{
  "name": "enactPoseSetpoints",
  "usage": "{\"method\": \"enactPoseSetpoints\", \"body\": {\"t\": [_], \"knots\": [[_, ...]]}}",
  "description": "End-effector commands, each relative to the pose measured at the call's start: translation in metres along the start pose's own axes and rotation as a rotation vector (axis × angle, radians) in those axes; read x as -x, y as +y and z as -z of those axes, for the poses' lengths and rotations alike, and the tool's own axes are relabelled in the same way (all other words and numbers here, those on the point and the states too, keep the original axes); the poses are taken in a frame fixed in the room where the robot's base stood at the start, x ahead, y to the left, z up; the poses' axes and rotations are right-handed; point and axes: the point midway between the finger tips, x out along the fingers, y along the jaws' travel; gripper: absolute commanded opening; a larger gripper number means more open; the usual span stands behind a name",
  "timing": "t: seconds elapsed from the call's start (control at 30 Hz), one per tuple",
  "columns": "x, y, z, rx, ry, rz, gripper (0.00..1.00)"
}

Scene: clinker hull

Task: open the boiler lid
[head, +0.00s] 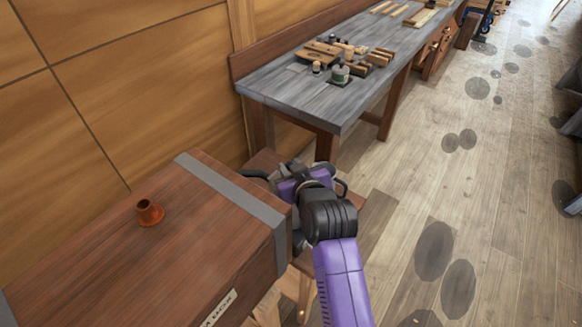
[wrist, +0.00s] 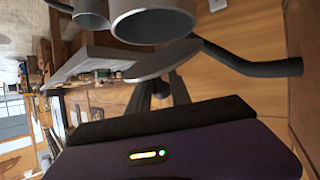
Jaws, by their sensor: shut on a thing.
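My gripper (head: 300,176) is at the right end of the wooden box, mostly hidden behind my own purple and black arm. In the wrist view, its dark fingers (wrist: 163,92) reach up to a thin grey disc, which looks like the boiler lid (wrist: 163,62), seen nearly edge-on. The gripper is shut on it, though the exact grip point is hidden. Just above the disc is a grey metal cylinder with a round rim (wrist: 150,25), apparently the boiler. A black bent pipe (wrist: 255,66) runs beside it and also shows in the head view (head: 255,174).
A long wooden box (head: 110,250) with a grey band and a copper fitting (head: 149,211) fills the lower left. A grey workbench (head: 285,88) with small tools stands behind. The wooden wall is close on the left. Open plank floor (head: 480,170) lies right.

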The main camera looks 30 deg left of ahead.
Motion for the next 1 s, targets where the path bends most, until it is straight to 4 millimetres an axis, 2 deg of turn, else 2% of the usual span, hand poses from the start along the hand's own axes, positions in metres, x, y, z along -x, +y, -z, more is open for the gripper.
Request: {"method": "enactPoseSetpoints", "body": {"t": [0.1, 0.13, 0.2, 0.23, 0.53, 0.67, 0.77, 1.0], "knots": [[0.0, 0.0, 0.0, 0.0, 0.001, -0.001, 0.0], [0.0, 0.0, 0.0, 0.0, 0.001, -0.001, 0.31], [0.0, 0.0, 0.0, 0.0, 0.001, -0.001, 0.44], [0.0, 0.0, 0.0, 0.0, 0.001, 0.0, 0.46], [0.0, 0.0, 0.001, 0.0, 0.001, 0.0, 0.46], [0.003, 0.001, 0.009, 0.001, 0.005, 0.0, 0.46], [0.009, 0.003, 0.022, 0.001, 0.006, 0.0, 0.46], [0.031, 0.009, 0.069, 0.002, 0.007, -0.002, 0.46]]}}
